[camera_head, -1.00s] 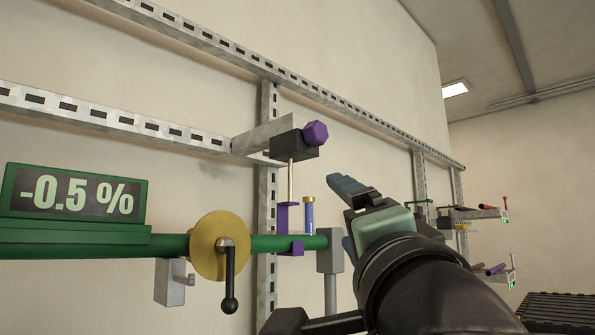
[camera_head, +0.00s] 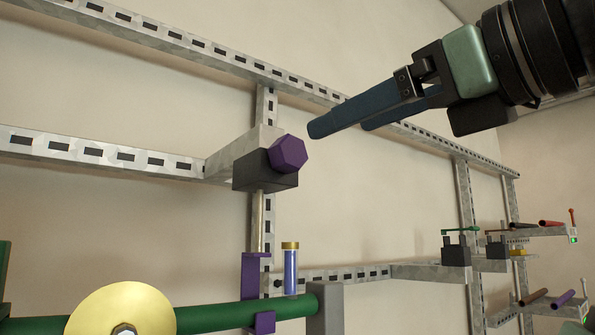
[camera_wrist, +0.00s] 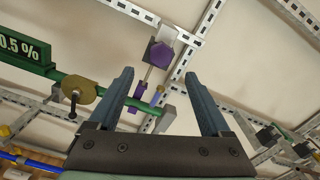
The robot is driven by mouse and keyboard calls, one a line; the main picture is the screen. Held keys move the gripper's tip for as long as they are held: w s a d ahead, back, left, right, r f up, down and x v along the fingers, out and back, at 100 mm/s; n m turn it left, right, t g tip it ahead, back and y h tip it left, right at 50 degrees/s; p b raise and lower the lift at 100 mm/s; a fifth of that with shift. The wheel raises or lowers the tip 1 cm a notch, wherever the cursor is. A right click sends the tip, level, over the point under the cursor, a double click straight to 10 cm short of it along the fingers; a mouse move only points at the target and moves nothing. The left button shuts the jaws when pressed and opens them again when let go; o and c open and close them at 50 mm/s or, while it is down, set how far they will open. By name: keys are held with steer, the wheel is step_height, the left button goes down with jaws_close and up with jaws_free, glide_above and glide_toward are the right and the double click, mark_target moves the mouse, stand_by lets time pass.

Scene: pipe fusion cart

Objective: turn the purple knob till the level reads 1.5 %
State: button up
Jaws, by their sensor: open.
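The purple knob (camera_head: 288,154) is a hexagonal knob on the front of a dark block (camera_head: 262,172), which is fixed to a metal bracket. In the wrist view the knob (camera_wrist: 161,55) shows between and beyond my fingers. My gripper (camera_head: 345,122) is open and empty, up and to the right of the knob, its fingers pointing left toward it without touching. The level display is out of the head view. In the wrist view the display (camera_wrist: 22,49) is cut by the left edge and shows "0.5 %"; any sign before it is hidden.
A green pipe (camera_head: 215,318) runs below the knob, with a brass disc (camera_head: 122,306), a purple clamp (camera_head: 252,285) and a blue vial (camera_head: 290,270). Slotted rails (camera_head: 110,152) cross the wall. More pipe fittings on brackets (camera_head: 430,271) stand at the right.

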mark_target(294, 149)
steer(key=p+x, duration=0.5)
steer(key=x, duration=0.4)
steer(key=shift+w+a+r, duration=0.1)
steer(key=shift+w+r, duration=0.05)
steer(key=shift+w, duration=0.2)
steer(key=shift+w+a, duration=0.35)
steer(key=shift+w, duration=0.05)
steer(key=shift+f, duration=0.2)
jaws_close()
